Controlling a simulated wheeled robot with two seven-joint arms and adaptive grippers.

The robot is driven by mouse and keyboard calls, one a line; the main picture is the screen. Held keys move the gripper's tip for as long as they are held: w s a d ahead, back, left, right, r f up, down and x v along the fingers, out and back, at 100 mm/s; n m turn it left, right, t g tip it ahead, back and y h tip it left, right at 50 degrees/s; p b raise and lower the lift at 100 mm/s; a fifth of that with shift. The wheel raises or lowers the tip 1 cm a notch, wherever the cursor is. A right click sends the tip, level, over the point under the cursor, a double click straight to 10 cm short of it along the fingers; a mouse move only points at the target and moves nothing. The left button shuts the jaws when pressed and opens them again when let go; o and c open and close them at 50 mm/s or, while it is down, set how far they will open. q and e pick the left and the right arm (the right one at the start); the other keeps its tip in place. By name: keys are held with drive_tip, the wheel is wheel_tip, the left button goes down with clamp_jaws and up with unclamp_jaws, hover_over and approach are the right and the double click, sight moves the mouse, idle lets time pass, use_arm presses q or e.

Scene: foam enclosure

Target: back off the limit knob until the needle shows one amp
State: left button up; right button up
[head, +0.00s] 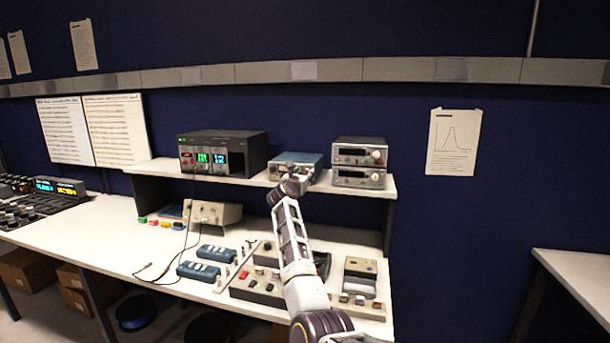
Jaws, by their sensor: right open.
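My right arm rises from the bottom of the head view to the shelf. Its gripper (293,177) is open, at the front of a small blue-topped instrument (309,160) in the middle of the shelf. The gripper and wrist cover part of that instrument's front. I cannot make out a limit knob or a needle there, nor whether the fingers touch anything. A beige box with knobs (214,212) stands lower, on the bench at the left. My left gripper is not in view.
On the shelf (162,172), a black power supply (245,153) with lit green and blue displays stands left, and two stacked grey units (360,163) stand right. Blue modules (216,253), control boxes (257,288) and thin cables crowd the bench below. A second table (580,268) is at far right.

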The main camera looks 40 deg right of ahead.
drive_tip(key=shift+x, duration=0.85)
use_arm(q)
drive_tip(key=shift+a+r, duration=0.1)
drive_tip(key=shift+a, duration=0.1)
use_arm(e)
drive_tip(key=shift+d, duration=0.15)
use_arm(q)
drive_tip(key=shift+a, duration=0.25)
use_arm(e)
clamp_jaws()
drive_tip(key=shift+n+p, duration=0.4)
drive_tip(key=shift+p, duration=0.05)
drive_tip(key=n+p, duration=0.4)
drive_tip(key=shift+r+p, duration=0.2)
drive_tip(key=shift+p, duration=0.15)
use_arm(q)
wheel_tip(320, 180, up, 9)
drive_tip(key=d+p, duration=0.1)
drive_tip(key=p, duration=0.2)
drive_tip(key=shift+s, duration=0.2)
use_arm(e)
drive_tip(key=shift+w+n, duration=0.1)
drive_tip(key=shift+n, duration=2)
use_arm(q)
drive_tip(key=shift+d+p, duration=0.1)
drive_tip(key=shift+p, duration=0.2)
use_arm(e)
drive_tip(key=shift+f, duration=0.1)
